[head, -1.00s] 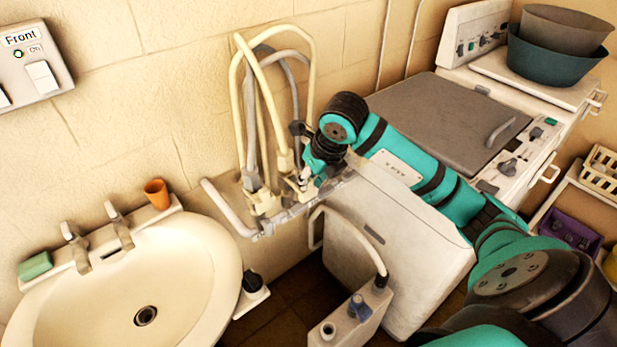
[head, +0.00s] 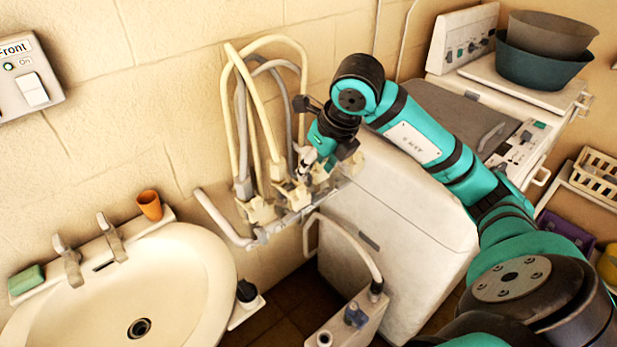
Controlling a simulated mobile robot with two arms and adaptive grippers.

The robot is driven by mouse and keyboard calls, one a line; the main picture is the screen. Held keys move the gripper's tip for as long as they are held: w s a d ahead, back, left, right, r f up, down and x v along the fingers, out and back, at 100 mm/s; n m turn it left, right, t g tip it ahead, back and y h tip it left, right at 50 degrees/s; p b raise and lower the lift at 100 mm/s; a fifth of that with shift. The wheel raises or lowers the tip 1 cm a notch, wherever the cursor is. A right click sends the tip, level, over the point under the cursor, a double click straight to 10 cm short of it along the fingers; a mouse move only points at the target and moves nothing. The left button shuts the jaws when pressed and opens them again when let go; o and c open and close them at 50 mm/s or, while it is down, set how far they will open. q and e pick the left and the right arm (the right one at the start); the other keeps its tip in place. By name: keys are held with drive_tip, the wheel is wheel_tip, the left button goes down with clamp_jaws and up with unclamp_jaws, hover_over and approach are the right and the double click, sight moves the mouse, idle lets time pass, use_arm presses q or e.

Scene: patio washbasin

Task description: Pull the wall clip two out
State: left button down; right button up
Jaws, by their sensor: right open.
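A pale rail (head: 272,231) on the wall carries several beige clips with hoses. One clip (head: 258,210) is at the left and another clip (head: 294,194) is in the middle of the rail. A third beige piece (head: 320,172) is partly hidden by my gripper. I cannot tell which clip is number two. My right gripper (head: 304,163) is open, pointing down just above the middle and right part of the rail. Whether its fingers touch a clip is too small to tell. My left gripper is not in view.
Cream and grey hoses (head: 243,125) loop up from the clips, close to my right gripper. A washbasin (head: 190,275) stands at the left with an orange cup (head: 149,205). A white container (head: 400,235) stands right of the rail, below my arm. A wall switch panel (head: 25,80) is at upper left.

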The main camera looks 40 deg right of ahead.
drive_tip(key=v, duration=0.2)
drive_tip(key=shift+s+r, duration=0.15)
drive_tip(key=shift+r, duration=0.15)
drive_tip(key=shift+a, duration=0.1)
